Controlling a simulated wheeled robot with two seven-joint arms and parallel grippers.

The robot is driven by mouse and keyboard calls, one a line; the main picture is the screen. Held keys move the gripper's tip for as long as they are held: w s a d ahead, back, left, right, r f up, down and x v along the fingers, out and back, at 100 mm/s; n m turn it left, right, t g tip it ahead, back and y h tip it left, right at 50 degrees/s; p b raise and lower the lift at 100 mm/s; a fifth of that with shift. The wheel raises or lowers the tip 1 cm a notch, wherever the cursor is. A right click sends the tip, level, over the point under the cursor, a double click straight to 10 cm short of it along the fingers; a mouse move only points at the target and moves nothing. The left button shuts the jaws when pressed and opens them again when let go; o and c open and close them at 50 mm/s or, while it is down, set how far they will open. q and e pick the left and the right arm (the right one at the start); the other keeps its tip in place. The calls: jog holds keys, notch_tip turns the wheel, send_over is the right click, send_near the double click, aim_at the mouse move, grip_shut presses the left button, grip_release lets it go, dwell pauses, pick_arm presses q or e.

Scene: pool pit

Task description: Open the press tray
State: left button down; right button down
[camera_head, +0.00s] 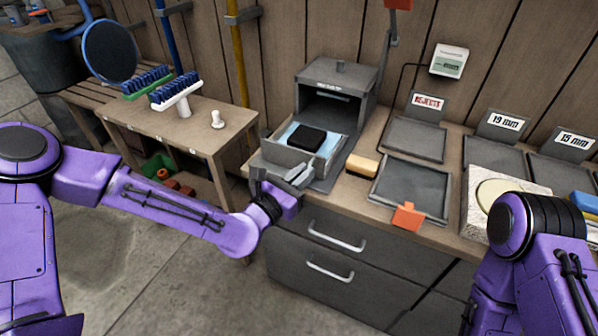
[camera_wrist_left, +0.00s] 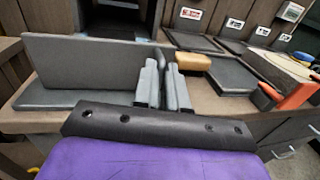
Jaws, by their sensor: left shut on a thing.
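The grey press (camera_head: 338,84) stands on the counter with its front opening dark. The press tray (camera_head: 290,155) is out in front of that opening, holding a light blue liner (camera_head: 290,134) and a black block (camera_head: 307,138). My left gripper (camera_head: 298,176) is at the tray's front, shut on it.
A rejects tray (camera_head: 415,138) is behind. Drawers with handles (camera_head: 337,238) are below the counter. A wooden table (camera_head: 180,130) stands left.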

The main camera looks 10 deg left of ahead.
pick_arm(q)
jog(key=c, duration=1.2)
grip_release()
jog(key=shift+d, duration=0.1)
jog(key=shift+s, duration=0.1)
jog(key=p+v, duration=0.3)
jog(key=v, duration=0.7)
jog(key=shift+s, duration=0.25)
